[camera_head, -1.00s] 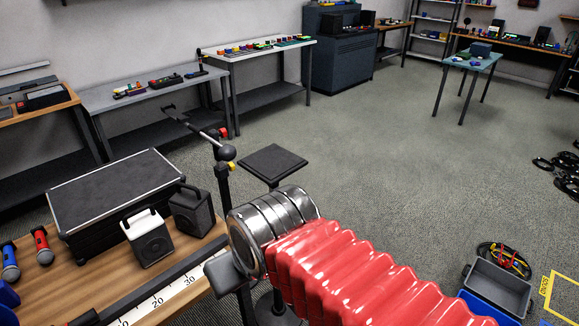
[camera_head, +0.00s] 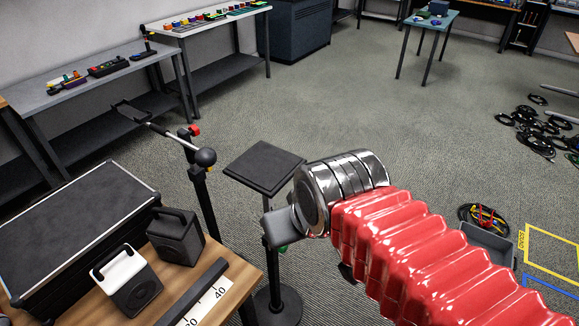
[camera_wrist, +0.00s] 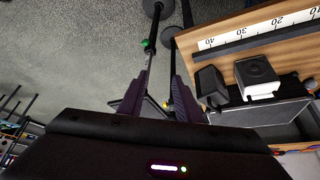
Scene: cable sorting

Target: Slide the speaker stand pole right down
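The speaker stand has a square black top plate (camera_head: 263,167), a thin pole and a round black base (camera_head: 278,308), and stands upright on the floor. In the wrist view its pole (camera_wrist: 152,58) runs from the base past a green knob (camera_wrist: 148,45) toward the gap between my fingers. My gripper (camera_wrist: 159,66) has purple-black fingers that are spread apart. The pole appears nearer the left finger, and I cannot tell whether it touches. Nothing is visibly clamped. In the head view my red-sleeved arm hides most of the gripper and some of the pole.
A boom microphone stand (camera_head: 197,175) stands close left of the speaker stand. A wooden table (camera_head: 236,288) with two small speakers (camera_head: 136,284), a black case (camera_head: 75,235) and a ruler is at lower left. Cables and a grey bin (camera_head: 488,241) lie right. The middle floor is clear.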

